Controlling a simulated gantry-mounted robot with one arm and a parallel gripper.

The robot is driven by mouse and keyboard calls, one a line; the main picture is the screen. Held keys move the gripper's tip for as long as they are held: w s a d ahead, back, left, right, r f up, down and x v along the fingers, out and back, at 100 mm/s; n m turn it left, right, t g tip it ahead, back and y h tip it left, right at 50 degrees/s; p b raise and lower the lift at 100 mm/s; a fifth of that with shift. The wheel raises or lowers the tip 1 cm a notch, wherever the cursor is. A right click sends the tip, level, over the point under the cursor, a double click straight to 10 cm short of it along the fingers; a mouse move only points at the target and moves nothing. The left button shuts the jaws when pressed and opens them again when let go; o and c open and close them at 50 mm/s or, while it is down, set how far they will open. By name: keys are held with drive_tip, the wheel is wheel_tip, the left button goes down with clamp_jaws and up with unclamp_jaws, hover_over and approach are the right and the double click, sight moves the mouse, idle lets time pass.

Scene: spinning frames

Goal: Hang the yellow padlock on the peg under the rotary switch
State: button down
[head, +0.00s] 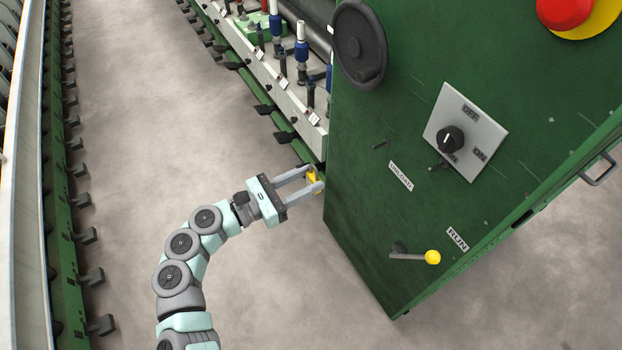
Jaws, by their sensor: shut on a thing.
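My gripper (309,181) is left of the green cabinet's front face, with its fingers pointing right. It is shut on the yellow padlock (316,183), which shows as a small yellow patch between the fingertips. The fingers hide part of the padlock, and I cannot make out its shackle. The rotary switch (450,138) is a black knob on a pale plate marked OFF and ON, to the right of and above my gripper. A short dark peg (437,166) sticks out just below the knob, with nothing visible hanging on it.
Spindles (302,52) line the machine behind. The floor aisle (150,120) is open.

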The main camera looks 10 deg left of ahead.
drive_tip(key=b+v, duration=0.2)
drive_tip(key=v, duration=0.4)
drive_tip(key=shift+b, duration=0.35)
drive_tip(key=shift+s+a, duration=0.1)
idle(0.9)
